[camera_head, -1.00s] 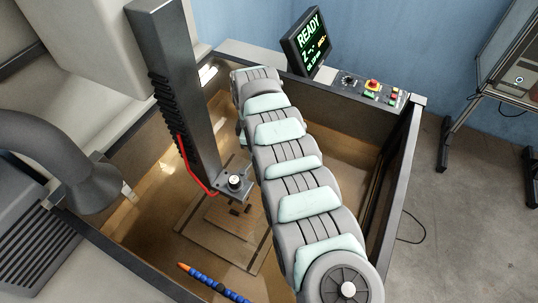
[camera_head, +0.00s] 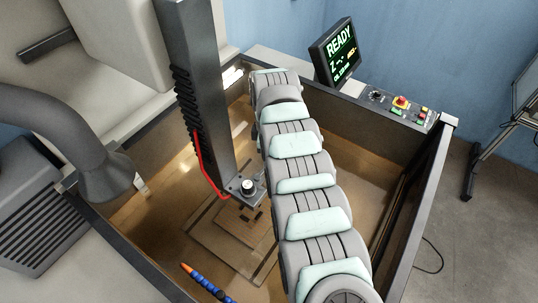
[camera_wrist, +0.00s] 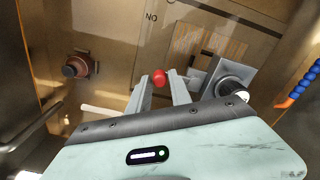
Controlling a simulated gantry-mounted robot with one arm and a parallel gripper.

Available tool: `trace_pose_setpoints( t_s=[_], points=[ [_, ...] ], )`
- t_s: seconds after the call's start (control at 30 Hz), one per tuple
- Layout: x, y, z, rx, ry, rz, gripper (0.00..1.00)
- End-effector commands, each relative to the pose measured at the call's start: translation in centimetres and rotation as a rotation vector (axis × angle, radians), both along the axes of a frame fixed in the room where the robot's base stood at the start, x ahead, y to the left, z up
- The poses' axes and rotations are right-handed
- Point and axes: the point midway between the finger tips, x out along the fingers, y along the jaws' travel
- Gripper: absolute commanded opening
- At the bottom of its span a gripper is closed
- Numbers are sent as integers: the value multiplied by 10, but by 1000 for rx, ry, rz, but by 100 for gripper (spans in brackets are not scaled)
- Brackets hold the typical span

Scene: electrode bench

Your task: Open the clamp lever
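The clamp (camera_head: 247,186) is a grey block with a dark round knob, at the lower end of the dark column in the head view. In the wrist view the clamp block (camera_wrist: 235,85) is right of my fingers. A red ball knob (camera_wrist: 159,77), which looks like the end of the clamp lever, shows between my fingertips. The lever's shaft is mostly hidden. My gripper (camera_wrist: 158,80) is open, with one finger on each side of the red knob; I cannot tell whether they touch it. In the head view my arm hides the gripper.
The dark column (camera_head: 196,90) carries a red cable. Tank walls (camera_head: 425,200) surround the work area. A plate (camera_head: 215,245) lies on the tank floor. A blue segmented hose (camera_head: 205,284) is at the front. A round brown fitting (camera_wrist: 76,67) is at left. The screen (camera_head: 337,52) reads READY.

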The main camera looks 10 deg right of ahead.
Motion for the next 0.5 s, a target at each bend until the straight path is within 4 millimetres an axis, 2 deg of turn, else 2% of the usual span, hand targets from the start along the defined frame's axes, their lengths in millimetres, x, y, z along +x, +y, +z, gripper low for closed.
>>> trace_pose_setpoints(
  t_s=[0.03,0.17,0.5],
  points=[
    [0,0,0,0,0,0,30],
    [0,0,0,0,0,-1,40],
    [0,-1,3,0,-1,-2,41]
  ],
)
